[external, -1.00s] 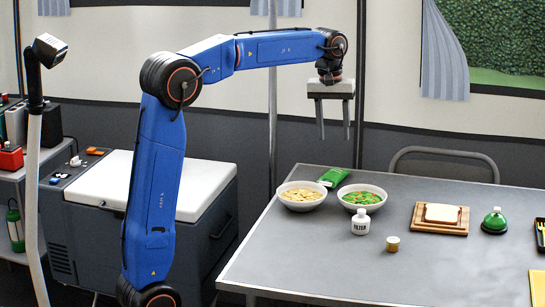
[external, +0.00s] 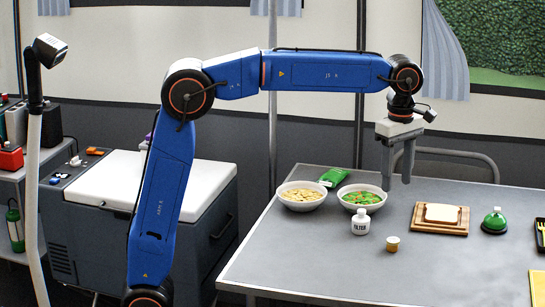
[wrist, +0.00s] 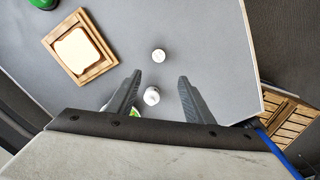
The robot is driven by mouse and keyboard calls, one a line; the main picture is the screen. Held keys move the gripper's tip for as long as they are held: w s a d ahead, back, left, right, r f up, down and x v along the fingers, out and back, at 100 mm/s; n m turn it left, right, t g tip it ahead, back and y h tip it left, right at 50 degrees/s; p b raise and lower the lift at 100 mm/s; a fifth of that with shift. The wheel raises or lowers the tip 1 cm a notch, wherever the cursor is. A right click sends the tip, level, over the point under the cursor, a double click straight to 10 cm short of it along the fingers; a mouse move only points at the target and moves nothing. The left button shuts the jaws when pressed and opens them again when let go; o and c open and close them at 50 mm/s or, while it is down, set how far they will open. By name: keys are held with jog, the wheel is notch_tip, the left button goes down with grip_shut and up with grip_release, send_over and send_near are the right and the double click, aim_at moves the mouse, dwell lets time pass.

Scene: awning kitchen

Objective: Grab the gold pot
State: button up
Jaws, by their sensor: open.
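The small gold pot (external: 392,244) stands on the grey table, right of and nearer than the white bottle marked FILTER (external: 360,222). In the wrist view a small round pale-topped thing (wrist: 158,55), which looks like the pot from above, lies beyond my fingertips. The white bottle (wrist: 152,96) shows between the fingers there. My gripper (external: 397,178) is open and empty, pointing down above the table, behind and above the pot. Its two fingers also show apart in the wrist view (wrist: 160,76).
Bread on a wooden board (external: 424,228) and a green-topped item (external: 494,222) lie to the right. The table's front is clear.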

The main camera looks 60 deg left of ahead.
send_over(394, 240)
jog(key=f, duration=1.2)
jog(key=shift+s+a, duration=0.25)
jog(key=shift+a, duration=0.05)
jog(key=shift+w+d+f, duration=0.1)
jog(key=shift+w+f, duration=0.05)
jog(key=shift+f, duration=1.2)
jog(key=shift+w+d+f, duration=0.1)
jog(key=shift+f, duration=1.25)
jog(key=shift+c, duration=0.2)
jog(key=c, duration=1)
